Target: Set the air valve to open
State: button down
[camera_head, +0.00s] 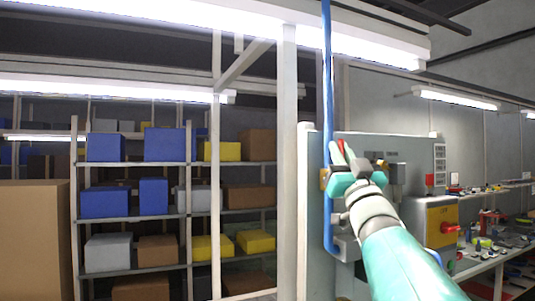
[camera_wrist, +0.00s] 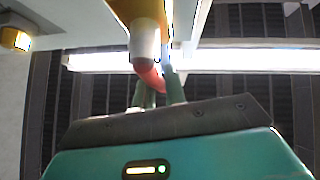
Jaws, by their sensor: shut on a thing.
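A blue pipe (camera_head: 328,90) runs upright in front of a grey cabinet in the head view. The air valve, with a brass-yellow body (camera_head: 325,178), sits on this pipe. Its red handle (camera_head: 337,147) shows beside the pipe, partly hidden by my gripper (camera_head: 344,156). In the wrist view, the red handle (camera_wrist: 151,77) lies between the two fingers of my gripper (camera_wrist: 159,90), which is shut on it. The yellow valve body (camera_wrist: 138,10) and a pale cylindrical part are above the fingers. The handle's exact angle to the pipe is hard to tell.
The grey cabinet (camera_head: 385,148) stands behind my arm. A yellow box with a red knob (camera_head: 450,228) is to its right. A bench with small parts (camera_head: 500,255) lies far right. Shelves with boxes (camera_head: 135,165) and a large carton (camera_head: 33,240) stand at left.

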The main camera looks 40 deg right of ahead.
jog(key=c, duration=1.5)
grip_release()
jog(key=shift+a, duration=0.1)
jog(key=shift+o, duration=0.2)
jog(key=v, duration=1.3)
jog(key=shift+s+f, duration=0.25)
jog(key=shift+f, duration=0.05)
